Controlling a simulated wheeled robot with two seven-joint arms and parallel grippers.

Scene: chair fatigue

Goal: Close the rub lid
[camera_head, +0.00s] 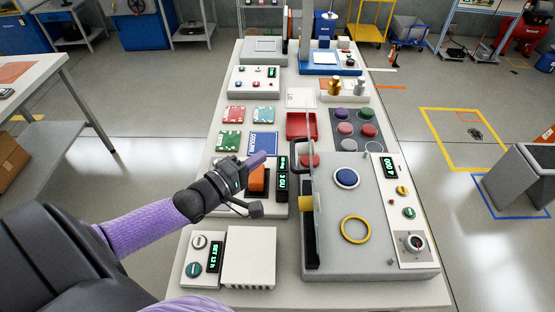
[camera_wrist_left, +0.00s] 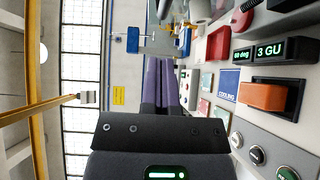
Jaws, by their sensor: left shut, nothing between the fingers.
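The rub station (camera_head: 376,250) is a grey box at the right front of the table, with a blue disc (camera_head: 347,178) and a yellow ring (camera_head: 355,229) on top. Its lid (camera_head: 311,225) appears to stand upright along the station's left side, seen nearly edge-on, so the top lies uncovered. A dark looped handle (camera_head: 296,160) rises at its far end. My left gripper (camera_head: 262,157), with purple fingers, is shut and empty, left of the lid and apart from it, above the orange rocker unit. The fingers also show in the left wrist view (camera_wrist_left: 160,85). My right gripper is out of view.
Below my left gripper is the orange rocker (camera_head: 259,180) with its green display. A red tray (camera_head: 301,125) and coloured pads lie behind.

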